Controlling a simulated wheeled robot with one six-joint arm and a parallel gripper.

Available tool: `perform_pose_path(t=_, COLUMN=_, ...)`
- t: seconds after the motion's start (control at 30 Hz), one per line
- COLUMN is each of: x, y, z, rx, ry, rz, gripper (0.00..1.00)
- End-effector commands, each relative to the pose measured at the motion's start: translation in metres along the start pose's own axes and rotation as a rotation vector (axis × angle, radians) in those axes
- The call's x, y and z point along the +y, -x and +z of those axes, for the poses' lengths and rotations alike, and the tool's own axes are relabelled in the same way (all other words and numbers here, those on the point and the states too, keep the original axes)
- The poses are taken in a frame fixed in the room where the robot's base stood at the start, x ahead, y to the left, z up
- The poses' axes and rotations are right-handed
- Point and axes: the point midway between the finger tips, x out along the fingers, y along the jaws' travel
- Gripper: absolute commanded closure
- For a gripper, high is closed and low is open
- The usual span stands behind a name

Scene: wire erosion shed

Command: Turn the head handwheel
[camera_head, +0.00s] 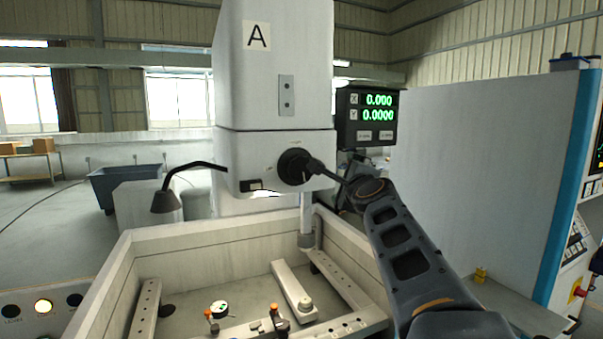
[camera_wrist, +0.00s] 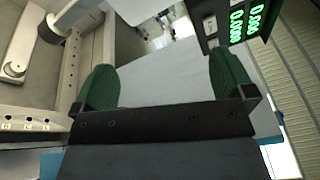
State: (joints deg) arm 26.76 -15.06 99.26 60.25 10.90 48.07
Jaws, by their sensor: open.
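The head handwheel (camera_head: 293,167) is a dark round wheel on the front of the white machine head (camera_head: 270,85) marked A, in the head view. Dark slim parts reach from its right side toward the end of my arm; I cannot tell there which belong to the wheel and which to my gripper. In the wrist view my gripper (camera_wrist: 163,68) is open, with two green-padded fingers wide apart and nothing between them. Behind the gap is a pale surface. The handwheel does not show in the wrist view.
A readout (camera_head: 372,118) with green digits hangs right of the head. Below is an open tank (camera_head: 125,268) with rails and small clamps inside. A dark lamp (camera_head: 166,199) on a bent arm stands left of the head. A large pale cabinet (camera_head: 480,190) fills the right.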

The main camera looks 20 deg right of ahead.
Motion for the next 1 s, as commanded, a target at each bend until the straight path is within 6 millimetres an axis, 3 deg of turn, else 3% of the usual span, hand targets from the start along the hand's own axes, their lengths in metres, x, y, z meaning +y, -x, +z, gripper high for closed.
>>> perform_pose_path(t=0.1, x=0.012, y=0.001, z=0.019, rx=-0.108, ry=-0.278, rz=0.072, gripper=0.0)
perform_pose_path(t=0.3, x=0.019, y=0.006, z=0.046, rx=-0.239, ry=-0.574, rz=0.164, gripper=0.0)
perform_pose_path(t=0.47, x=0.021, y=-0.004, z=0.051, rx=-0.248, ry=-0.615, rz=0.185, gripper=0.0)
perform_pose_path(t=1.0, x=0.029, y=-0.096, z=0.077, rx=-0.243, ry=-0.612, rz=0.183, gripper=0.0)
